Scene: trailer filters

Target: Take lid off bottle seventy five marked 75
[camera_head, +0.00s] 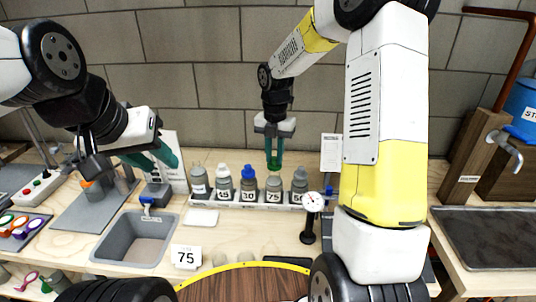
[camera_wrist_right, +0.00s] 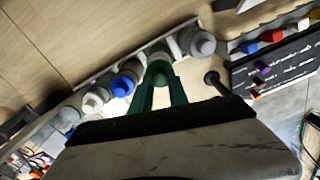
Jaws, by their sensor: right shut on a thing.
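The bottle marked 75 (camera_head: 273,190) stands upright in the row of grey bottles on the back of the bench. My right gripper (camera_head: 274,162) comes down from above, and its green fingers are shut on the top of this bottle. In the right wrist view the fingers (camera_wrist_right: 158,70) close around the bottle's top, between the blue-capped bottle and a grey-capped one. The fingers mostly hide the lid, and I cannot tell whether it is still seated. My left gripper (camera_head: 160,158) is at the left above the bench, its teal fingers apart and empty.
The blue-capped bottle (camera_head: 249,185) and the end bottle (camera_head: 299,185) stand close on either side. A dial gauge (camera_head: 312,203) stands in front at the right. A grey bin (camera_head: 139,238) and a 75 sign (camera_head: 186,257) are at the front left.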

